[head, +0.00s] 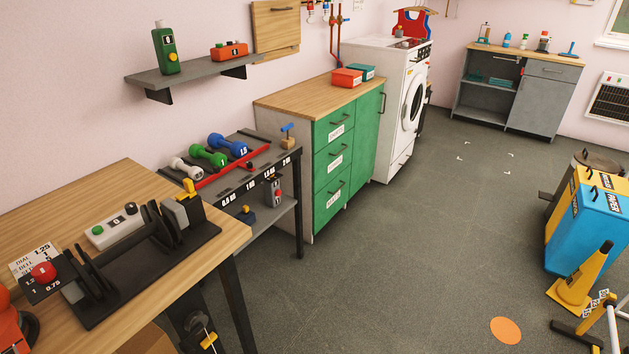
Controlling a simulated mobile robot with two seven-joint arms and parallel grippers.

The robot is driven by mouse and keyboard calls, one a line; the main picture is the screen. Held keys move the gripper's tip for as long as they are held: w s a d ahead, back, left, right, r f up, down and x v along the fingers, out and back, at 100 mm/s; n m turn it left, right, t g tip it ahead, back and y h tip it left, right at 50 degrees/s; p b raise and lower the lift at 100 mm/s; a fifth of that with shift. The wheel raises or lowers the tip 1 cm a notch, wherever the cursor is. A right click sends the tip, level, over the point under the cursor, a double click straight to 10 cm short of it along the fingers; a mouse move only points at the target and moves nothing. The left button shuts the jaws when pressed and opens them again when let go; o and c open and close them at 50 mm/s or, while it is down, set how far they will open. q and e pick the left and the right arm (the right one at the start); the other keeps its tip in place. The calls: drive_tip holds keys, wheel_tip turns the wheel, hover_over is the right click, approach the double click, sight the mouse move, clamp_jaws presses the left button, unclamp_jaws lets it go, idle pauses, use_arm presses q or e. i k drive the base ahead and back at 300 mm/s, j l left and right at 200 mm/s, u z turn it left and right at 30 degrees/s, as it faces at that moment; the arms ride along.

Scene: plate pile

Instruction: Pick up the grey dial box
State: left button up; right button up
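A pale grey box (112,229) with a green button and a black dial-like knob lies on the wooden workbench at left, just behind a black rack (140,268). It looks most like the grey dial box. A smaller, darker grey upright device (273,192) with a red part stands on the lower shelf of the dumbbell stand; its details are too small to tell. The rack's dark discs partly cover the area in front of the pale box. Neither of my grippers can be made out in the view.
A card with "DIAL" (32,260) and a red knob (43,271) are at the workbench's left (120,180). Dumbbells (207,155) sit on the stand beyond. A green cabinet (335,150) stands farther back. The floor (400,250) in the middle is open.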

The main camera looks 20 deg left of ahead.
sight(271, 183)
drive_tip(key=i+l+z, duration=0.25)
drive_tip(key=i, duration=0.35)
drive_tip(key=i+z, duration=0.25)
drive_tip(key=i, duration=0.3)
drive_tip(key=i+u, duration=0.5)
drive_tip(key=i+l+u, duration=0.25)
drive_tip(key=u, duration=0.25)
drive_tip(key=i+l+u, duration=0.2)
drive_tip(key=u, duration=0.3)
drive_tip(key=i+l+u, duration=0.2)
drive_tip(key=l+u, duration=0.25)
drive_tip(key=i+l+u, duration=0.1)
drive_tip(key=u, duration=0.4)
drive_tip(key=l+u, duration=0.5)
